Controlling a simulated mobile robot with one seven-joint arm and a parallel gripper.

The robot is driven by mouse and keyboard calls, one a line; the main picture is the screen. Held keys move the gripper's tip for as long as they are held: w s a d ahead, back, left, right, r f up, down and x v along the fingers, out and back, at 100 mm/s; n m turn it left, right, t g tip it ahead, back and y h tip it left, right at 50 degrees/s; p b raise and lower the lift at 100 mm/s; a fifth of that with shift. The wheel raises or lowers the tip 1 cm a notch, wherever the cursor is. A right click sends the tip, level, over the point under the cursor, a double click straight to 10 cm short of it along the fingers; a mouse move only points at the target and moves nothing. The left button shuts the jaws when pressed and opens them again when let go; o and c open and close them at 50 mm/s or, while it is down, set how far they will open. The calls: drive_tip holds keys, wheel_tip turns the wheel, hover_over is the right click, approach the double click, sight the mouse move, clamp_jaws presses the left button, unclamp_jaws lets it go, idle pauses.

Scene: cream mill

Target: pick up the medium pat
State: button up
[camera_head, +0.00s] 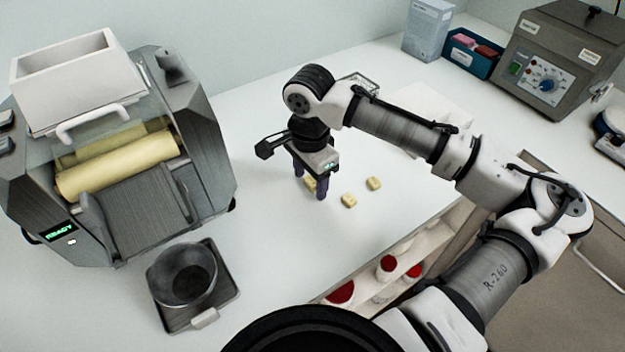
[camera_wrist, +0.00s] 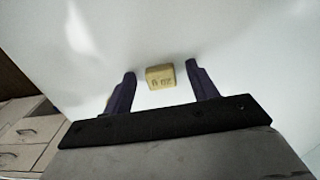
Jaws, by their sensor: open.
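Three small yellow pats lie on the white worktop in the head view: one pat (camera_head: 310,184) by my gripper's fingers, a second pat (camera_head: 349,201) just to the right, and a third pat (camera_head: 374,183) further right. I cannot tell from their sizes which is the medium one. My gripper (camera_head: 310,187) points down, open and empty, above the leftmost pat. In the wrist view, a pat with dark marks on its face (camera_wrist: 160,78) shows between the two dark fingers of my gripper (camera_wrist: 160,70), with gaps on both sides. The marks are too blurred to read.
A grey mill (camera_head: 120,140) with yellow rollers and a white hopper stands at left. A dark bowl (camera_head: 182,275) on a tray is in front of it. A grey control box (camera_head: 550,65) and a blue bin (camera_head: 470,55) stand at back right.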

drive_tip(key=shift+c, duration=0.2)
drive_tip(key=c, duration=1)
wheel_tip(320, 180, up, 20)
drive_tip(key=shift+r+b, duration=0.1)
drive_tip(key=shift+b, duration=0.85)
